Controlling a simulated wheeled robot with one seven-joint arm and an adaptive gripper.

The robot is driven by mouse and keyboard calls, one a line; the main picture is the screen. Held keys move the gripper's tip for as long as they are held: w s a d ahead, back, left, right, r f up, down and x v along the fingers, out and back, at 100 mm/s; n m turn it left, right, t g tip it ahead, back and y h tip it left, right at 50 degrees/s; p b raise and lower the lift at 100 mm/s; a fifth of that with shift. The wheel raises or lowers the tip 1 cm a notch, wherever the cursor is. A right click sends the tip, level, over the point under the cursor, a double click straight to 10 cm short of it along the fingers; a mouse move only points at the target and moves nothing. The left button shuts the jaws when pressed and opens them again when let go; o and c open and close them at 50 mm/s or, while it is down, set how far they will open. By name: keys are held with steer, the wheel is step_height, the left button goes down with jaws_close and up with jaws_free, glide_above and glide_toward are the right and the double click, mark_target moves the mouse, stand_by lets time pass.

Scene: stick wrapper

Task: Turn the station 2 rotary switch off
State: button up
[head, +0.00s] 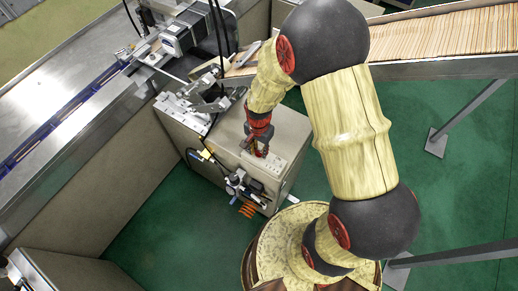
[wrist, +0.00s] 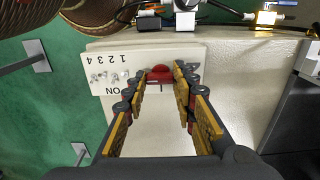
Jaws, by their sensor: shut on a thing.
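The red rotary switch knob (wrist: 160,71) sits on a pale panel (wrist: 102,72) in the wrist view. The panel carries upside-down lettering: the digits 1 2 3 4 and ON. My gripper (wrist: 163,78) has its two yellow-padded fingers on either side of the red knob, closed on it. The fingers hide part of the knob and of the lettering, so I cannot read its setting surely. In the head view my gripper (head: 257,148) reaches down to the top of a beige cabinet (head: 222,160); the knob itself is hidden there.
Pneumatic fittings and black cables (head: 243,186) hang on the cabinet front. A metal conveyor (head: 75,85) runs along the left. A tray of wooden sticks (head: 440,35) spans the upper right. Green floor (head: 170,230) is open in front of the cabinet.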

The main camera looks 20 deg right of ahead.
mark_target(259, 152)
steer(key=o, duration=1.1)
step_height(259, 152, up, 12)
stand_by(0.4)
stand_by(0.4)
